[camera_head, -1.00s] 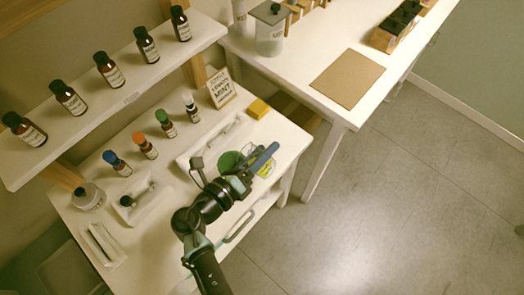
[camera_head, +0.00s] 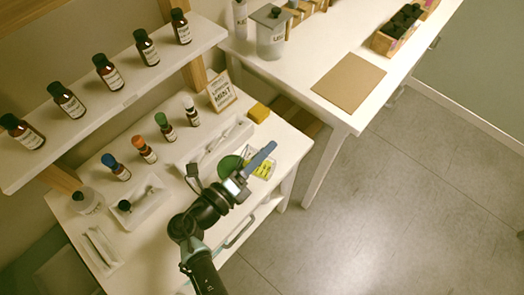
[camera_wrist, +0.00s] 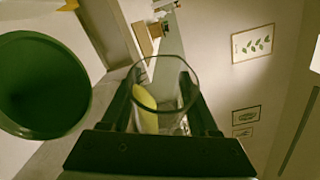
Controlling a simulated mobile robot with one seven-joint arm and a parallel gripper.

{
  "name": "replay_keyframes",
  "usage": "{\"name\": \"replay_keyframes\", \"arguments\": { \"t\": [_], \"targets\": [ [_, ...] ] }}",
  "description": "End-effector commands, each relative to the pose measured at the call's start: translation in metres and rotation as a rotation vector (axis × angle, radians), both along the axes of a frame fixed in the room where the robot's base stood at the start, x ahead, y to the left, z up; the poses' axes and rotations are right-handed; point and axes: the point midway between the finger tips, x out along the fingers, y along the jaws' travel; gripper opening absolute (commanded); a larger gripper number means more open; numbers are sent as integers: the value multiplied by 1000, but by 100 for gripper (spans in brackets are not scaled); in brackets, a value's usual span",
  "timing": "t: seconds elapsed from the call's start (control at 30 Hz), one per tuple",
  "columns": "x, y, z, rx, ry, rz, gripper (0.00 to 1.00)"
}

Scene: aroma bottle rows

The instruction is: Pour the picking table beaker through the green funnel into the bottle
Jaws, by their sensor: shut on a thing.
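My gripper (camera_head: 257,168) is above the right part of the white table, beside the green funnel (camera_head: 230,166). In the wrist view the gripper (camera_wrist: 160,103) is shut on a clear glass beaker (camera_wrist: 165,62). Yellow liquid (camera_wrist: 147,108) lies along the beaker's left side, so the beaker looks tilted. The funnel's wide round mouth (camera_wrist: 42,85) fills the left of the wrist view, apart from the beaker in the picture. I see no liquid stream. The bottle under the funnel is hidden.
Several small bottles with coloured caps, such as the orange-capped one (camera_head: 144,148), line the table's back. A white tray (camera_head: 207,158), a yellow block (camera_head: 258,112) and a mint sign (camera_head: 222,91) are near. A bottle shelf (camera_head: 105,95) runs above. The right floor is clear.

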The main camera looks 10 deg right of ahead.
Motion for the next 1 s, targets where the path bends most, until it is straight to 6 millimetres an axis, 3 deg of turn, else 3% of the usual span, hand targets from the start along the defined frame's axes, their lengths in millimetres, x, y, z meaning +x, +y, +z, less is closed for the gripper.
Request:
{"name": "replay_keyframes", "arguments": {
  "t": [1.0],
  "targets": [
    [2,4,1,-104,57,0,4]
  ]
}}
